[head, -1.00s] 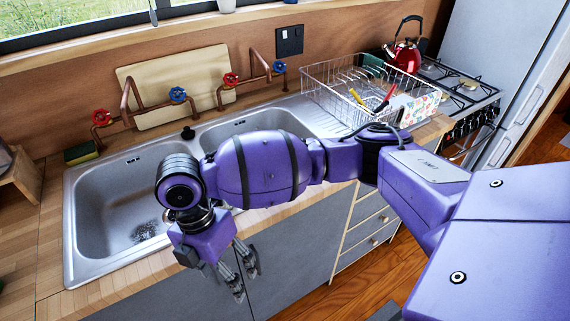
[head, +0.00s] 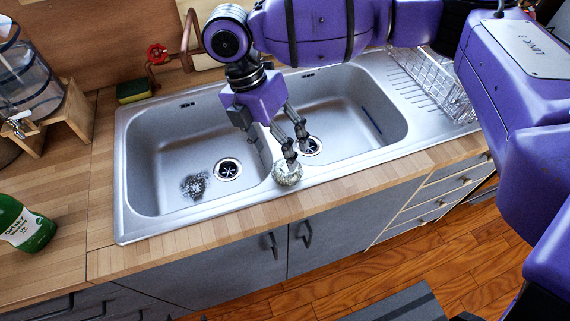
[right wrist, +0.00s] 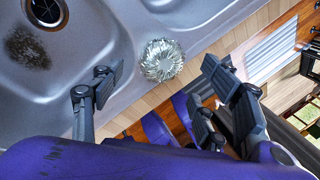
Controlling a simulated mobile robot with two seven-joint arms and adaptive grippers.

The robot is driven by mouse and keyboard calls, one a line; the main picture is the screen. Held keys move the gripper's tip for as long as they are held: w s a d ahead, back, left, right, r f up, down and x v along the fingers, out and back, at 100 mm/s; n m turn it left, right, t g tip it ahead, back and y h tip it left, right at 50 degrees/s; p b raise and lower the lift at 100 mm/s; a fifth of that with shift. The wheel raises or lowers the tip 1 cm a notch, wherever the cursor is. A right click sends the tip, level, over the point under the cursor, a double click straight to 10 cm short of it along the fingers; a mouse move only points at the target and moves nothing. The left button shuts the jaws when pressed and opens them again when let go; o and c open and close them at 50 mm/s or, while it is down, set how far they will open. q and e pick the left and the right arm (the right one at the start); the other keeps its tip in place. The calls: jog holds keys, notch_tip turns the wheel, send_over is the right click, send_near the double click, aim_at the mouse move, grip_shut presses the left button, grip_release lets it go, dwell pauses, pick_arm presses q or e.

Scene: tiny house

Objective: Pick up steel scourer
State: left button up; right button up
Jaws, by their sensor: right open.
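The steel scourer (head: 287,174) is a round, silvery ball of coiled metal. It sits on the front rim of the double sink (head: 135,225), near the divider between the basins. My right gripper (head: 296,144) is above and just behind it in the head view, with fingers pointing down. In the right wrist view, the scourer (right wrist: 162,60) shows whole between the two open, empty fingertips (right wrist: 162,72). I cannot tell the exact gap between fingers and scourer.
A dark patch (head: 193,185) lies in the left basin by the drain. A sponge (head: 134,91) sits behind the sink. A wire dish rack (head: 437,85) stands right. The front counter strip is bare.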

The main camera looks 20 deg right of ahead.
aim_at(283, 166)
jog(key=x, duration=0.4)
jog(key=shift+s+f, duration=0.25)
jog(key=shift+f, duration=0.35)
jog(key=shift+s+d, duration=0.1)
jog(key=c, duration=0.9)
pick_arm(q)
jog(key=shift+w+d+r, duration=0.1)
jog(key=shift+w+r, duration=0.1)
jog(key=shift+r, duration=0.05)
